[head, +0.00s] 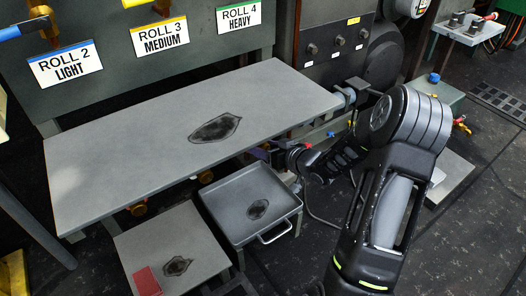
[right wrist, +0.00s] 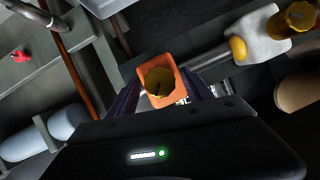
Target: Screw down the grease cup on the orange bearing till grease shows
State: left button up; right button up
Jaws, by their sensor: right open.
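In the right wrist view the orange bearing (right wrist: 171,71) sits ahead of my right gripper, with a round yellow-brass grease cup (right wrist: 156,83) on it. The open fingers of my right gripper (right wrist: 161,92) stand on either side of the bearing and cup; whether they touch is not clear. No grease can be made out around the cup. In the head view my right gripper (head: 264,153) reaches in just under the right front edge of the grey plate (head: 110,170). The bearing is mostly hidden there. My left gripper is not in view.
A dark stain (head: 215,129) marks the plate. The wrist view shows another brass cup (right wrist: 299,16) and a yellow-tipped rod (right wrist: 238,48) close on the right.

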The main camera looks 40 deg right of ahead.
jog(key=shift+w+f, duration=0.15)
jog(key=shift+w, duration=0.2)
jog(key=shift+c, duration=0.5)
grip_shut()
